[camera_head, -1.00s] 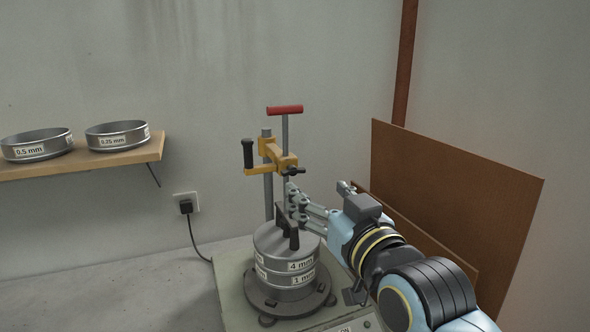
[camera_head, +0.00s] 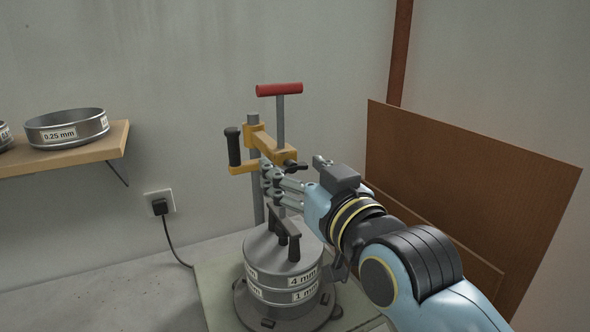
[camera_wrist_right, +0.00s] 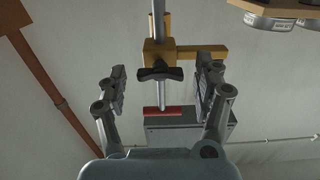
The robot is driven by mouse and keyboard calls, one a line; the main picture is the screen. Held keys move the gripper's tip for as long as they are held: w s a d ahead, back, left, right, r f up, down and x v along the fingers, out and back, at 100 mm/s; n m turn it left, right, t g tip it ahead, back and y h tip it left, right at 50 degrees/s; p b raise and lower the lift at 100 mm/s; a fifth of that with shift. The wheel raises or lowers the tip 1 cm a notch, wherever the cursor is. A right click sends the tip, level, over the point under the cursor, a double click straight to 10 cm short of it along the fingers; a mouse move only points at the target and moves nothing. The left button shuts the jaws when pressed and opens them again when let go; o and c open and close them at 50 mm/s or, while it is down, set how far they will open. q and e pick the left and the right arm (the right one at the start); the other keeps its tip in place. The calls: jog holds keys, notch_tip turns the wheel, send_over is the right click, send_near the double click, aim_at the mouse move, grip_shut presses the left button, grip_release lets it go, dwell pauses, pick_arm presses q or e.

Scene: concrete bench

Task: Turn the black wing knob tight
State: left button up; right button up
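The black wing knob (camera_head: 295,165) sits on the yellow clamp (camera_head: 268,146), which is on a grey post above the sieve stack (camera_head: 278,266). In the right wrist view the knob (camera_wrist_right: 160,74) faces me, its wings lying roughly across the picture. My right gripper (camera_head: 270,186) is open and empty. In the head view it is just below and left of the knob. In the wrist view its two fingers stand on either side of the knob in the picture, with no visible contact. My left gripper is not in view.
A red T-handle (camera_head: 279,89) rises above the clamp, and a black handle (camera_head: 233,146) hangs at its left. A black-handled lid (camera_head: 285,240) tops the stack. A brown board (camera_head: 470,180) leans right of my arm. A shelf (camera_head: 100,152) with sieves is at left.

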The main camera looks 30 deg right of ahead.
jog(key=shift+w, duration=0.1)
jog(key=c, duration=1.1)
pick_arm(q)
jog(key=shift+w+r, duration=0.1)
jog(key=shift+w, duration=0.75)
pick_arm(e)
jog(key=shift+o, duration=0.2)
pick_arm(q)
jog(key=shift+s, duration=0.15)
pick_arm(e)
jog(key=shift+m, duration=1.3)
jog(key=m, duration=0.5)
jog(key=shift+p, duration=0.35)
jog(key=m, duration=0.5)
jog(key=shift+m+b, duration=0.3)
jog(key=shift+m, duration=0.1)
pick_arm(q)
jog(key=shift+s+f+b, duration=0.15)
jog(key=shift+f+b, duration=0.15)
pick_arm(e)
jog(key=shift+m, duration=2.3)
